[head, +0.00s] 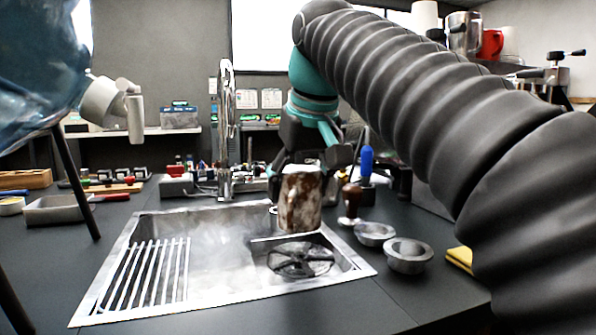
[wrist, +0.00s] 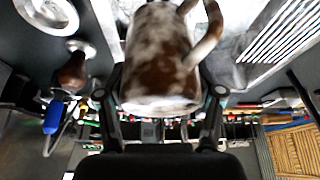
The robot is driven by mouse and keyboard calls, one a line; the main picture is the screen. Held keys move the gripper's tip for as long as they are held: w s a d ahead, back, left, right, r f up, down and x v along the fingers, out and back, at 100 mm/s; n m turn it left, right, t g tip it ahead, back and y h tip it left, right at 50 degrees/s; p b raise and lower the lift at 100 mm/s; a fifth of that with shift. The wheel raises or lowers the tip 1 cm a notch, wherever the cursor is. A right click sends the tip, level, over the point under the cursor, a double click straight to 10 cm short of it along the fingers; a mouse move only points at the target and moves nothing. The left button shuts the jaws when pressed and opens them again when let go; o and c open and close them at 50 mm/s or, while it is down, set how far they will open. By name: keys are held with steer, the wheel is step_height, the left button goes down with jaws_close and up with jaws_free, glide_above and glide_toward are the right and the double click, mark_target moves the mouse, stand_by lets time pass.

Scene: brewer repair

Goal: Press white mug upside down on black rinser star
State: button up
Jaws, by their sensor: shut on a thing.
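The white mug (head: 300,199) is smeared with brown stains. My gripper (head: 308,160) is shut on it and holds it above the back edge of the sink, behind the rinser. In the wrist view the mug (wrist: 160,60) sits between the two fingers of my gripper (wrist: 162,100), with its handle to the upper right. I cannot tell for sure which way up it is. The black rinser star (head: 301,259) lies in the right part of the sink, in front of and below the mug, apart from it. Nothing covers the star.
The steel sink (head: 215,215) has a bar rack (head: 150,270) on its left and a tall faucet (head: 226,130) behind. Two metal cups (head: 408,255) and a wooden-handled tamper (head: 351,200) stand right of the sink. A yellow cloth (head: 461,258) lies farther right.

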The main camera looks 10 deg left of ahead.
steer(key=shift+f+b, duration=1.35)
steer(key=shift+f, duration=1.15)
steer(key=shift+f+b, duration=0.4)
steer(key=shift+f, duration=0.3)
steer(key=shift+r, duration=0.2)
steer(key=shift+r+p, duration=1.45)
steer(key=shift+p, duration=0.4)
stand_by(0.6)
steer(key=shift+r, duration=2.95)
